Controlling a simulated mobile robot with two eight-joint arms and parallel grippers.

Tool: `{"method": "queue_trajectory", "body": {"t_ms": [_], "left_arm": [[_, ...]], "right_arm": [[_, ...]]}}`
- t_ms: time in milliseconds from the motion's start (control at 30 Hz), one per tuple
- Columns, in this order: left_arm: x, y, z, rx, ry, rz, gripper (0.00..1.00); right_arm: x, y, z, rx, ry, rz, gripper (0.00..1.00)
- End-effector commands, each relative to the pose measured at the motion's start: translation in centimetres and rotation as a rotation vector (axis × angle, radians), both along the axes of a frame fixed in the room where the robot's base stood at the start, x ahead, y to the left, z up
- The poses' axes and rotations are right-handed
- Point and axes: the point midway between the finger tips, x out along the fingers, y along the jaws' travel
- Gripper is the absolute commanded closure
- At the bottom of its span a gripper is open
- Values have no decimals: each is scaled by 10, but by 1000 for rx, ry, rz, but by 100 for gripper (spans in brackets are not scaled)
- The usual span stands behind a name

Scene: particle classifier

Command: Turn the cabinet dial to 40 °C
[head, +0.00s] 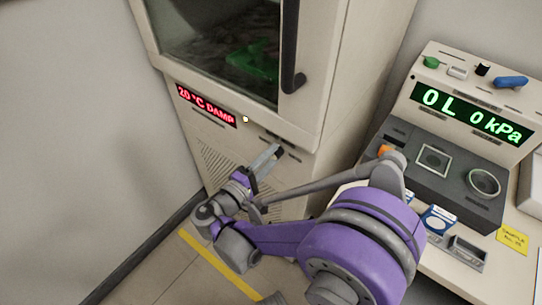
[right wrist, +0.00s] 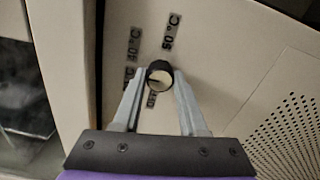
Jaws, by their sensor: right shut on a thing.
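The cabinet dial (right wrist: 159,75) is a small round knob with a dark rim and a pale face, on the cream cabinet front. Labels around it read OFF, 40 °C (right wrist: 133,43) and what looks like 50 °C (right wrist: 170,32); another is partly hidden by a finger. The dial's pointer setting is hard to tell. My right gripper (right wrist: 160,90) is shut on the dial, one finger on each side. In the head view my right gripper (head: 270,157) is at the cabinet front and hides the dial. The red display (head: 206,106) reads 20 °C DAMP. My left gripper is out of view.
The cabinet door (head: 222,45) has a dark window and a black handle (head: 291,50) above my right gripper. A bench console (head: 455,130) stands to the right, its green display reading 0 L 0 kPa. Perforated vents (right wrist: 290,115) lie beside the dial.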

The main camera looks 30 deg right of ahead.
Motion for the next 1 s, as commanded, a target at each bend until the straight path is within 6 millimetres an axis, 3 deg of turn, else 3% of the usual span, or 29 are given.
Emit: {"method": "queue_trajectory", "body": {"t_ms": [500, 1000], "left_arm": [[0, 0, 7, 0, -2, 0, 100], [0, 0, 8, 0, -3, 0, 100]], "right_arm": [[0, 0, 0, 157, -375, 0, 100], [0, 0, 0, 203, -489, 0, 100]]}}
